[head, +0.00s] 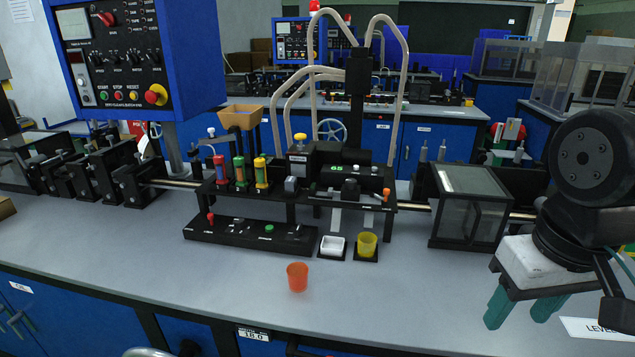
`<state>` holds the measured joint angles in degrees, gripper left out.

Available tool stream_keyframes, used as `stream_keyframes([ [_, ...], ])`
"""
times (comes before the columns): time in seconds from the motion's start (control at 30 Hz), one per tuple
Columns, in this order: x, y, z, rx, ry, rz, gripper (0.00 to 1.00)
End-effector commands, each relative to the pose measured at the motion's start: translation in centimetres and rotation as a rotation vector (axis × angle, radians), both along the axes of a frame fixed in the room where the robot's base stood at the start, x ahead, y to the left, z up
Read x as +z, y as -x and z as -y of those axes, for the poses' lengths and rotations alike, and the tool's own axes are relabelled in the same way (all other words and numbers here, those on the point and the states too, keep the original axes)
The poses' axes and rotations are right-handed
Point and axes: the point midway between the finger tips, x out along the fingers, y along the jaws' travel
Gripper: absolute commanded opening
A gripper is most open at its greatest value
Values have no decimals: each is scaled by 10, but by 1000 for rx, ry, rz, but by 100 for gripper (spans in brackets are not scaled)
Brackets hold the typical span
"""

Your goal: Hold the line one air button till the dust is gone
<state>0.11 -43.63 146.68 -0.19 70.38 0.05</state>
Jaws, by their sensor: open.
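A low black control strip (236,234) lies on the bench in front of the central machine. It bears a green button (269,227) near its right end and a red-knobbed lever (211,218) at its left. The labels are too small to read, so I cannot tell which control is the line one air button. No dust can be made out at this size. My gripper (523,309) is at the lower right, pointing down, with its two green fingers apart and nothing between them. It is well to the right of the strip and touches no control.
An orange cup (297,277) stands on the front of the bench (150,265). A white dish (332,246) and a yellow cup (367,244) sit right of the strip. A clear-sided box (470,207) stands between the machine and my arm.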

Motion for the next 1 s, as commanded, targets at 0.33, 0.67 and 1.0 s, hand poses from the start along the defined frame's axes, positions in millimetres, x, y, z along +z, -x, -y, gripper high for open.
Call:
stream_keyframes([
  [0.33, 0, 0, 0, 0, 0, 0, 25],
  [0.67, 0, 0, 0, 0, 0, 0, 0],
  [1.0, 0, 0, 0, 0, 0, 0, 0],
])
